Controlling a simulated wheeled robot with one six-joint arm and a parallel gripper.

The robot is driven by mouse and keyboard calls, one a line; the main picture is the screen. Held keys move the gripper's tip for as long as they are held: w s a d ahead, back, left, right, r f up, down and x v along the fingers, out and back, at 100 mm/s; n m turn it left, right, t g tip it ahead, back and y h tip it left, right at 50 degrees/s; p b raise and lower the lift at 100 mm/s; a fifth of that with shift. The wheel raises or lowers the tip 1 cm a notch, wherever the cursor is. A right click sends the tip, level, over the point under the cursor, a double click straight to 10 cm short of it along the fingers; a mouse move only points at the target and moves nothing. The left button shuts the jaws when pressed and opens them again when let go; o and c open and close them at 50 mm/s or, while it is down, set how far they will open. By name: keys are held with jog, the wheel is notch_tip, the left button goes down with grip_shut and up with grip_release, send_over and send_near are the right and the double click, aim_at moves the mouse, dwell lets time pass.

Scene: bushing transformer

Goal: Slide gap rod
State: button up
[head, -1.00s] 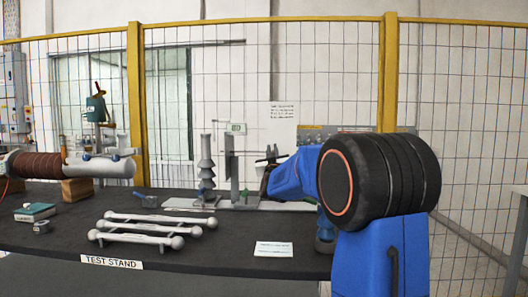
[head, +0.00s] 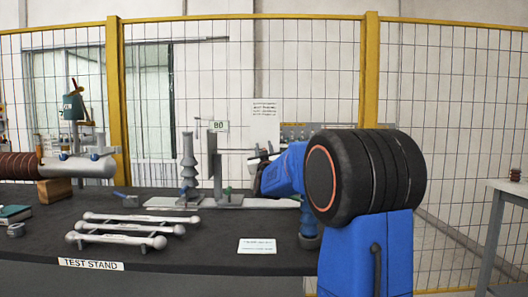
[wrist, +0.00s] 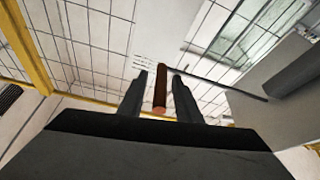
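In the head view my gripper (head: 260,160) is at the right side of the gap stand, level with the upper part of its grey upright (head: 217,168). A ribbed grey insulator (head: 188,168) stands left of the upright. A thin rod (head: 238,150) runs from the upright toward my gripper. In the wrist view a brown rod (wrist: 160,88) with an orange end face lies between my two dark fingers (wrist: 160,95). A narrow gap shows on each side of it, so the fingers look open around it.
White rods with ball ends (head: 125,228) lie on the dark bench (head: 200,250) at the front left. A white card (head: 257,246) lies near the front edge. A yellow-framed mesh fence (head: 370,70) stands behind. A side table (head: 508,186) is at the right.

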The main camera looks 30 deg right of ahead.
jog(key=v, duration=1.7)
jog(key=shift+s+a+f, duration=0.1)
jog(key=shift+a+f, duration=0.05)
